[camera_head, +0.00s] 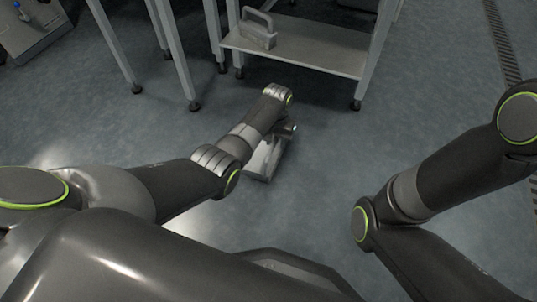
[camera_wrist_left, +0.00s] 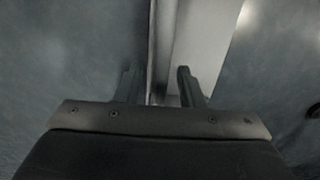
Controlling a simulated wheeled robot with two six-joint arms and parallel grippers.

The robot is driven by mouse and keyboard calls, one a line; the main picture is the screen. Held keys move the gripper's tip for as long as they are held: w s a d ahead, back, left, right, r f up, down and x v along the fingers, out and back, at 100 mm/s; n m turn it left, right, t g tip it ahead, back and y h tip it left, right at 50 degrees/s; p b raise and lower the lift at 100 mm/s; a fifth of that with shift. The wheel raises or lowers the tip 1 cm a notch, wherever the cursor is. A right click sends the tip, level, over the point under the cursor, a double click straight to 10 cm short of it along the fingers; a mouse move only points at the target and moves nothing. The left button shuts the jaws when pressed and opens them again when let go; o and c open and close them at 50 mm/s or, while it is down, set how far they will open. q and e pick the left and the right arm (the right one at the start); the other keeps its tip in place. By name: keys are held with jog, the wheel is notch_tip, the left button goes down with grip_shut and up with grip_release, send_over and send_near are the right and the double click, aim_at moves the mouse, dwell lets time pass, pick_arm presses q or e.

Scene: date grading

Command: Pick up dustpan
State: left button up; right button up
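The dustpan (camera_head: 265,160) looks like a pale metal pan on the floor, partly hidden under my left forearm and wrist in the head view. In the left wrist view its pale panel (camera_wrist_left: 203,45) runs up from between the fingers, with a thin upright edge along its left side. My left gripper (camera_wrist_left: 157,85) is open, one finger on each side of that edge. A gap shows left of the edge; whether the right finger touches the panel I cannot tell. The head view hides the left fingertips behind the arm. My right arm shows at the right, but its gripper is out of view.
A metal table with a low shelf (camera_head: 300,52) stands ahead, its legs on the floor. A grey object with a loop handle (camera_head: 258,30) rests on that shelf. Another table leg (camera_head: 118,55) stands at left. A floor drain grate (camera_head: 503,45) runs at right. The floor between is clear.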

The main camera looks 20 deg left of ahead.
pick_arm(q)
grip_shut()
jog(key=shift+r, duration=0.1)
dwell(0.5)
